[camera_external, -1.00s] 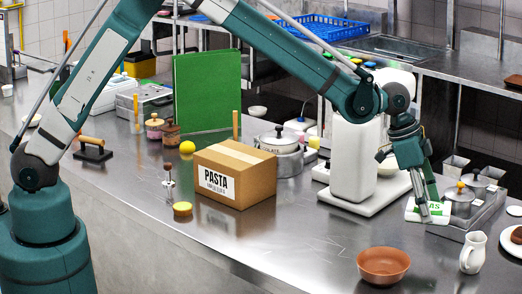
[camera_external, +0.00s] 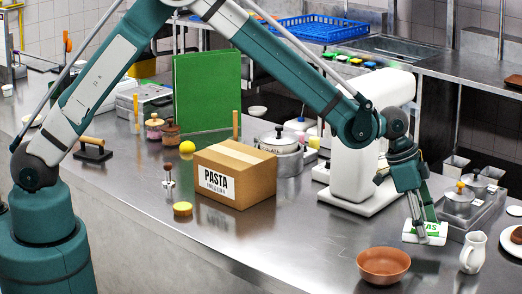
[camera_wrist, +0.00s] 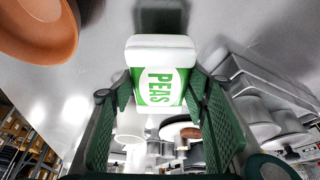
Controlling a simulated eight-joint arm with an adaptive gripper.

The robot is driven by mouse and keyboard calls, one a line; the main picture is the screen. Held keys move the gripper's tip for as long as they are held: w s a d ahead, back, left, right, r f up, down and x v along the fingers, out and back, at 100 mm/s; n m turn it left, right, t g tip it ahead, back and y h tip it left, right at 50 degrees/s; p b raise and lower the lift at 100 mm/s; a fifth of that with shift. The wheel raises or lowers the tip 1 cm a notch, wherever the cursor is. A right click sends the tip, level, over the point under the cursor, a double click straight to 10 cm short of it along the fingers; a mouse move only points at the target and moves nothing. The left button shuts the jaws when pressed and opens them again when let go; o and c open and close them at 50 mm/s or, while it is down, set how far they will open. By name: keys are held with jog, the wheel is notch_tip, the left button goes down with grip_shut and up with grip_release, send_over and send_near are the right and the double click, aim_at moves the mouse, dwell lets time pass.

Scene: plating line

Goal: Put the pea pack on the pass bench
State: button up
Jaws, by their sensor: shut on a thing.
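The pea pack (camera_external: 426,233) is a white and green pack marked PEAS. In the external view it is at the right, above or at the steel counter behind the brown bowl; I cannot tell whether it touches the counter. My gripper (camera_external: 415,219) points down and is shut on it. In the wrist view the pack (camera_wrist: 158,75) sits between the two green finger pads of my gripper (camera_wrist: 158,100). The pass bench is not clearly identifiable; a steel bench (camera_external: 452,62) runs along the back.
A brown bowl (camera_external: 383,264) and a white jug (camera_external: 473,252) stand near the pack. A tray with steel pots (camera_external: 458,203) is to its right, and a white stand mixer (camera_external: 353,170) to its left. A pasta box (camera_external: 235,172) is mid-counter. A blue crate (camera_external: 316,29) stands on the back bench.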

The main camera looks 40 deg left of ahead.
jog(key=shift+f, duration=0.1)
jog(key=shift+f, duration=1.75)
jog(key=shift+f, duration=0.15)
jog(key=o, duration=1)
jog(key=shift+o, duration=0.2)
jog(key=shift+v, duration=6.15)
